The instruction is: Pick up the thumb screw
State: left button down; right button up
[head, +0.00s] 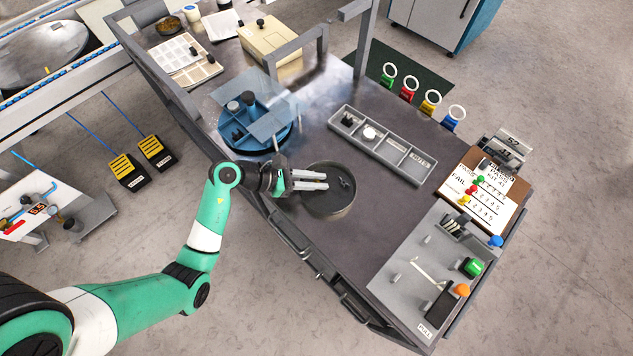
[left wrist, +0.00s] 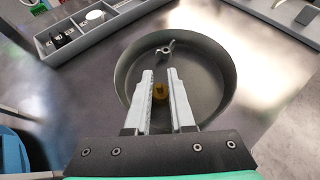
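A round dark metal bowl (head: 334,211) stands on the table, and it fills the middle of the left wrist view (left wrist: 225,85). A small brass-coloured piece (left wrist: 160,90) lies in it between my fingers as seen from the wrist. A small grey winged piece (left wrist: 165,48) lies near the bowl's far wall. I cannot tell for sure which of the two is the thumb screw. My left gripper (head: 327,181) is over the bowl, its fingers apart with nothing held; they also show in the left wrist view (left wrist: 161,77). My right gripper is out of view.
A grey compartment tray (head: 407,172) with small parts lies right of the bowl. A blue round stand (head: 266,141) with clear panels is behind my left gripper. A grey panel (head: 408,262) with buttons and a score board (head: 487,208) are at the right.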

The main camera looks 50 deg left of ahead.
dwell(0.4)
pick_arm(q)
jog(key=shift+r, duration=0.2)
jog(key=r+p, duration=0.2)
jog(key=r, duration=0.1)
jog(key=s+r+p, duration=0.1)
jog(key=shift+d+r+p, duration=0.25)
jog(key=shift+r+p, duration=0.1)
jog(key=s+d+r+p, duration=0.6)
jog(key=s+r, duration=0.1)
jog(key=s, duration=0.4)
jog(key=shift+d+r+p, duration=0.3)
jog(key=shift+d+r, duration=0.1)
